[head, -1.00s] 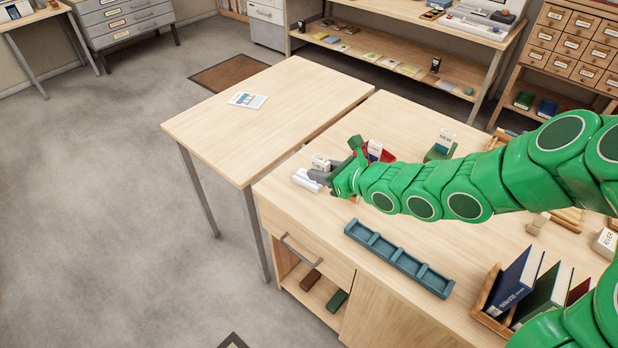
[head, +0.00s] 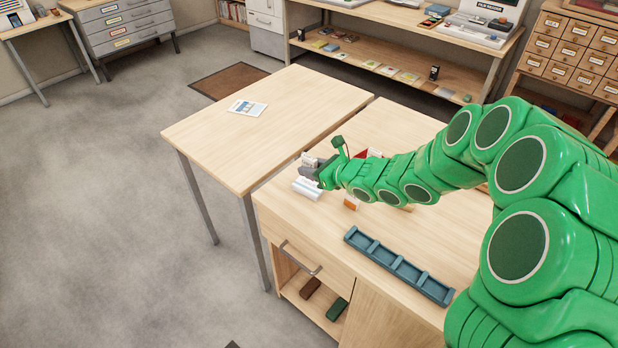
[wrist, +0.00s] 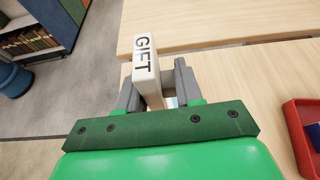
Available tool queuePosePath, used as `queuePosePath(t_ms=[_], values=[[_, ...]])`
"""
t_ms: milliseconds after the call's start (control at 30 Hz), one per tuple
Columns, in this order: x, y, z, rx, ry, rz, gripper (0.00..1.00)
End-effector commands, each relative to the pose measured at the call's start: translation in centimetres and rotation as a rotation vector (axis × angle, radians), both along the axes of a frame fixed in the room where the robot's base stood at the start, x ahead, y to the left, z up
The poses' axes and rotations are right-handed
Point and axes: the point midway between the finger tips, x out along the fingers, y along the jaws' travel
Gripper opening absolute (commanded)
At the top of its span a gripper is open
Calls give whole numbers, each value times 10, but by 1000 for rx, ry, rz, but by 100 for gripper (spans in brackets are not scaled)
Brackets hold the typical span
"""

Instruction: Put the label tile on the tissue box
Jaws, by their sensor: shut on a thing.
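In the wrist view a white tile (wrist: 145,62) with the black word GIFT stands upright between the grey fingers of my gripper (wrist: 160,92). My gripper is shut on this tile, and its lower part is partly hidden between the fingers. In the head view my gripper (head: 314,172) is over the near table's far left corner, with the tile's pale top (head: 309,158) showing above the fingers. A white object (head: 306,188) lies on the table just below the gripper; I cannot tell what it is. I cannot make out a tissue box for sure in either view.
A red tray (wrist: 304,128) is right of my gripper. A small orange and white piece (head: 351,202) and a long blue-grey divided tray (head: 398,264) are on the near table. The neighbouring table (head: 280,115) is mostly clear, with one printed card (head: 247,108).

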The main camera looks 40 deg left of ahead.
Motion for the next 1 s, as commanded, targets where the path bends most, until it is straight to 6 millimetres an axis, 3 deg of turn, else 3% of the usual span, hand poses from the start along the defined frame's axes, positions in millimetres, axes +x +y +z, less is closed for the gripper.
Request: queuePosePath(t_ms=[400,767,1000], values=[[18,23,-37,-1,-1,1,5],[24,30,-48,-1,0,0,5],[25,29,-74,-4,0,0,5]])
